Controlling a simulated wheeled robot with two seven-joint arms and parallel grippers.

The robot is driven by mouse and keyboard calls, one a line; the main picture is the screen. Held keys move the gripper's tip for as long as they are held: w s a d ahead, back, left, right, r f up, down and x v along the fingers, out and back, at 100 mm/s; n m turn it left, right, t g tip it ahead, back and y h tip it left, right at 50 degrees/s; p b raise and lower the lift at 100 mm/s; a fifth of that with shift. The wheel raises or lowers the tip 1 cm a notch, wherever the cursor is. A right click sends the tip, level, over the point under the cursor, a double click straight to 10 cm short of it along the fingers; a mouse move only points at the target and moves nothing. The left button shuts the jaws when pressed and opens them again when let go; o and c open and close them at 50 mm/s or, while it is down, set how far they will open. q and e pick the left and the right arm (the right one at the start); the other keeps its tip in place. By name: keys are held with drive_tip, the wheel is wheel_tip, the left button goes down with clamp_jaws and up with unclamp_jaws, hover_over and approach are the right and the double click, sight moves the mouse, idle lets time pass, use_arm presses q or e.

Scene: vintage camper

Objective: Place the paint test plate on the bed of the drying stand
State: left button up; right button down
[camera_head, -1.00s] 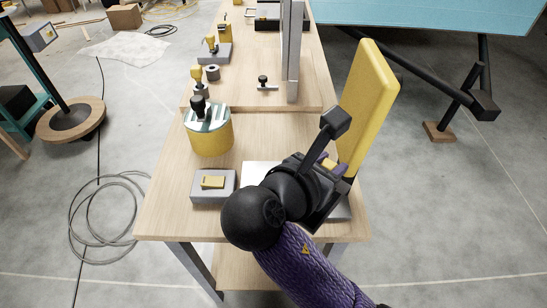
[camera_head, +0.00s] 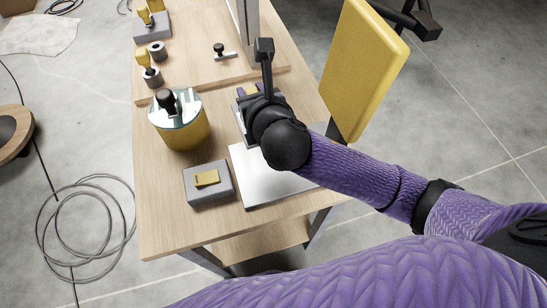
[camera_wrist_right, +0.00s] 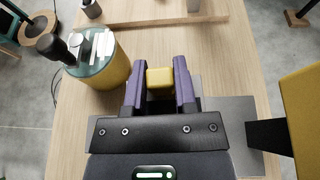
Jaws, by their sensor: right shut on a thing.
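My right gripper (camera_head: 251,92) is over the right part of the wooden workbench, just right of the yellow can. In the right wrist view its purple fingers (camera_wrist_right: 160,82) are shut on a small yellow piece (camera_wrist_right: 159,77). Most of what this piece belongs to is hidden below the fingers, so I cannot tell whether it is part of the paint test plate. A flat pale grey sheet (camera_head: 262,180) lies at the bench's near right, partly under my arm. A tall grey upright (camera_head: 243,20) stands on the raised board; I cannot tell whether either is the drying stand. My left gripper is out of view.
The yellow can (camera_head: 183,136) has a glass-like top with a black knob. A grey block (camera_head: 196,193) with a yellow piece on it sits nearer. A large yellow panel (camera_head: 365,70) rises beyond the bench's right edge. A small black-knobbed part (camera_head: 221,50) lies on the raised board.

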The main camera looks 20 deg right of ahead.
drive_tip(key=f+n+y+b, duration=0.1)
drive_tip(key=f, duration=0.4)
drive_tip(key=s+f+n+g+y+b, duration=0.1)
drive_tip(key=f+y+b, duration=0.1)
drive_tip(key=f, duration=0.3)
drive_tip(key=d+f+n+y+b, duration=0.1)
drive_tip(key=f+b, duration=0.1)
drive_tip(key=f, duration=0.3)
drive_tip(key=shift+s+n+g+y, duration=0.3)
drive_tip(key=shift+s+n, duration=0.05)
drive_tip(key=shift+n, duration=0.05)
drive_tip(key=shift+r, duration=0.1)
drive_tip(key=shift+c, duration=2)
unclamp_jaws()
drive_tip(key=p+v, duration=0.2)
drive_tip(key=v, duration=1)
drive_tip(key=shift+p, duration=0.4)
